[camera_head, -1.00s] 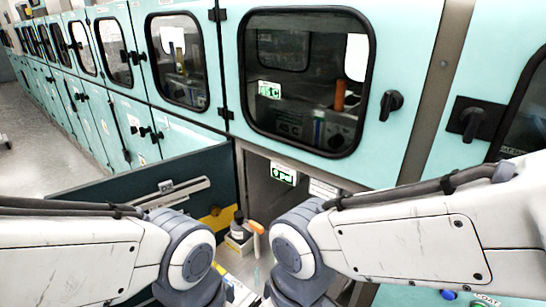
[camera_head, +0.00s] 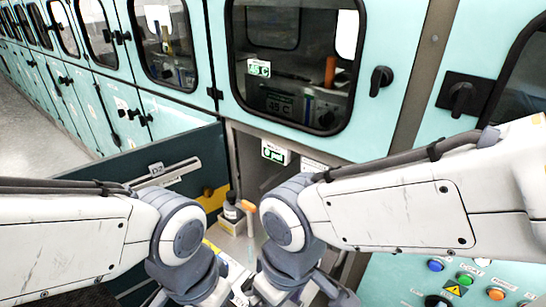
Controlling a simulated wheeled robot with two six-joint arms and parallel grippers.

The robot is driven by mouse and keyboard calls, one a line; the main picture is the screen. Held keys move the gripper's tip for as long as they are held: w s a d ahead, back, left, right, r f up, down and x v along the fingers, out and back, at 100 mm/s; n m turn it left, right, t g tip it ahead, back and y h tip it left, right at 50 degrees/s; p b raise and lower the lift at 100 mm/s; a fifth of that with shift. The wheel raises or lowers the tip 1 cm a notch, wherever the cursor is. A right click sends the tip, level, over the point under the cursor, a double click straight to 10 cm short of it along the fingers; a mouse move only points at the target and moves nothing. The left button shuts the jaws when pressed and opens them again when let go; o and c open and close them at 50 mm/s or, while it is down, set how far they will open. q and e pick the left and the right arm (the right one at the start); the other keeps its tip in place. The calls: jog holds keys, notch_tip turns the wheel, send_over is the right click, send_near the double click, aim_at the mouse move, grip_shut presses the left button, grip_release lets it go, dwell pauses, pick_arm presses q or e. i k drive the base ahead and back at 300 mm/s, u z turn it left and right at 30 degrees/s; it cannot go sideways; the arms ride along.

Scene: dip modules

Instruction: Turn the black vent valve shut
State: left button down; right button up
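I cannot tell for sure which part is the black vent valve. A round black knob (camera_head: 437,301) shows at the bottom edge of the pale teal control panel (camera_head: 395,270), partly cut off by the frame. Black turn handles (camera_head: 380,80) and (camera_head: 460,97) sit on the cabinet fronts above. My two arms come in from the left and right and bend down near the bottom middle. Both grippers are below the frame, so their fingers are hidden.
The panel carries a blue button (camera_head: 435,265), a green button (camera_head: 465,278) and an orange button (camera_head: 495,294). A bottle (camera_head: 230,207) and an orange-handled tool (camera_head: 249,206) are inside the opening between my arms.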

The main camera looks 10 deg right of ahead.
aim_at(247, 285)
jog(key=u, duration=0.05)
jog(key=k, duration=0.5)
jog(key=u, duration=0.7)
jog(key=i, duration=0.75)
jog(key=z, duration=1.05)
